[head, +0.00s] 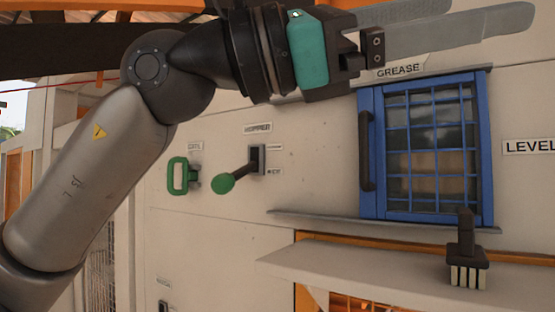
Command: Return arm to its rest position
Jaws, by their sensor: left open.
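My left arm (85,180) comes in from the left and bends at a dark joint near the top left. My left gripper (465,18) is at the top of the head view, pointing right, with its two long grey fingers apart and nothing between them. The upper finger is partly cut off by the top edge. The gripper shows above the blue barred window and the GREASE label (398,70), apart from the handles. My right gripper does not show.
A blue barred window (425,150) with a dark handle is on the pale machine wall. Left of it are a lever with a green knob (223,184) and a green handle (178,176). A brush (467,250) hangs over a pale ledge (370,270). A LEVEL label (529,147) is at right.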

